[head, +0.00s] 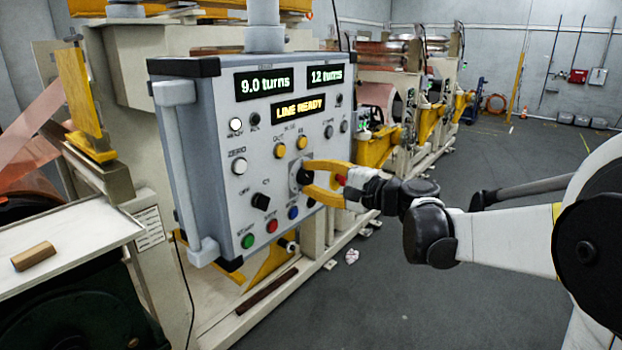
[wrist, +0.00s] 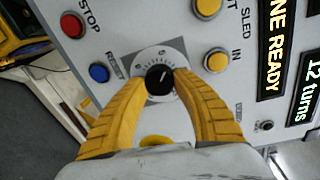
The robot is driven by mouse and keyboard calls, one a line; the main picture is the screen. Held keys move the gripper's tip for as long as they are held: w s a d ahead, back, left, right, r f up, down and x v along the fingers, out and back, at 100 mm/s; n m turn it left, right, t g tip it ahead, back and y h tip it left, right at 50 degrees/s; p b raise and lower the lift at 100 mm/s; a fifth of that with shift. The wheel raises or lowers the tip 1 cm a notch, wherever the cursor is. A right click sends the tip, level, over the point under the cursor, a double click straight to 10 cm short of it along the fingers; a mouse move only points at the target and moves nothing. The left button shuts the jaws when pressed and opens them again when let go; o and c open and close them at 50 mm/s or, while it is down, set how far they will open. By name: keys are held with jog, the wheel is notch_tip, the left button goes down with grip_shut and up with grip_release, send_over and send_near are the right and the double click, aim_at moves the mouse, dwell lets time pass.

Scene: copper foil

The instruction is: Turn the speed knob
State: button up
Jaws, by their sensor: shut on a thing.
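The speed knob (wrist: 160,79) is a round black knob with a white pointer line, set on a light dial with a printed scale, in the middle of the wrist view. My gripper (wrist: 160,76) has two yellow fingers, one on each side of the knob, shut on it. In the head view my gripper (head: 306,177) reaches the panel front from the right, and its fingers largely hide the knob. The grey control panel (head: 205,130) carries displays reading "9.0 turns", "12 turns" and "LINE READY".
Around the knob are yellow buttons (wrist: 208,6), a blue reset button (wrist: 99,73) and a red stop button (wrist: 72,24). A black switch (head: 260,201) and a green start button (head: 248,241) are on the panel's lower left. Open floor (head: 440,300) lies to the right.

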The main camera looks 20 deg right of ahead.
jog(key=m, duration=0.4)
jog(key=shift+w, duration=0.1)
jog(key=m+b, duration=0.1)
jog(key=m, duration=0.3)
jog(key=shift+m+y, duration=0.4)
jog(key=shift+f, duration=0.1)
jog(key=o, duration=1.2)
jog(key=v, duration=1.2)
jog(key=shift+d, duration=0.1)
